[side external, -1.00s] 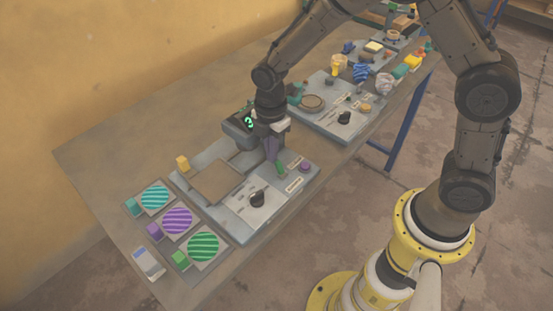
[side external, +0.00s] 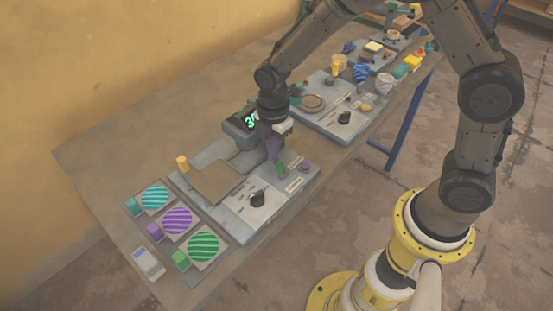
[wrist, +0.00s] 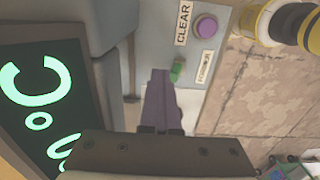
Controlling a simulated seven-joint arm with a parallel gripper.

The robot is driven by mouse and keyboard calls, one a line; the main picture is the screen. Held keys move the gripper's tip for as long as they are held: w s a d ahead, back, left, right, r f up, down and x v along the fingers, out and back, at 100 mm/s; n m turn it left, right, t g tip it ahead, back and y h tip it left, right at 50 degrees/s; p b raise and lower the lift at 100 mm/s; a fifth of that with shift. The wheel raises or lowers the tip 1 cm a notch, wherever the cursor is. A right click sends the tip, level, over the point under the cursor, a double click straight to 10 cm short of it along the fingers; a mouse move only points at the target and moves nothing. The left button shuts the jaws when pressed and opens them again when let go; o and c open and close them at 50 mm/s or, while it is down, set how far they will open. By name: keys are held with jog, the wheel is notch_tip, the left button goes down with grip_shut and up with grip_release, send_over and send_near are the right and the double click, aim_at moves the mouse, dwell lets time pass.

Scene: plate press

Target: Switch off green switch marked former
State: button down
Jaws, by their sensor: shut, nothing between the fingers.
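The green switch (wrist: 177,71) stands on the grey press panel, beside a white label (wrist: 205,67) that seems to read FORMER. In the side view the green switch (side external: 281,169) shows just below my gripper. My gripper (side external: 273,155) is shut and empty, pointing down at the panel. In the wrist view the closed fingers (wrist: 160,82) end close beside the green switch, on its left. I cannot tell whether they touch it. The switch's exact tilt is too small to tell.
A purple button (wrist: 205,26) with a CLEAR label (wrist: 184,23) is near the switch. A lit green display (wrist: 45,110) stands close to my gripper. A black knob (side external: 257,198) is on the same panel. Striped discs (side external: 203,247) lie at the front left.

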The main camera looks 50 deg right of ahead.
jog(key=shift+s, duration=1.05)
notch_tip(320, 180, up, 7)
jog(key=w, duration=0.1)
jog(key=shift+w, duration=0.15)
dwell(0.5)
jog(key=s+d+r+m+t, duration=0.2)
jog(key=s+d+r, duration=0.1)
jog(key=r, duration=0.4)
jog(key=s+d+r+m+t, duration=0.2)
jog(key=s+d+r, duration=0.15)
jog(key=r, duration=0.45)
jog(key=s+d+f+m+t, duration=0.1)
jog(key=s+d+m, duration=0.1)
jog(key=s+m, duration=1.2)
jog(key=shift+d+f+t, duration=0.15)
jog(key=shift+f+t, duration=0.1)
jog(key=shift+t, duration=0.05)
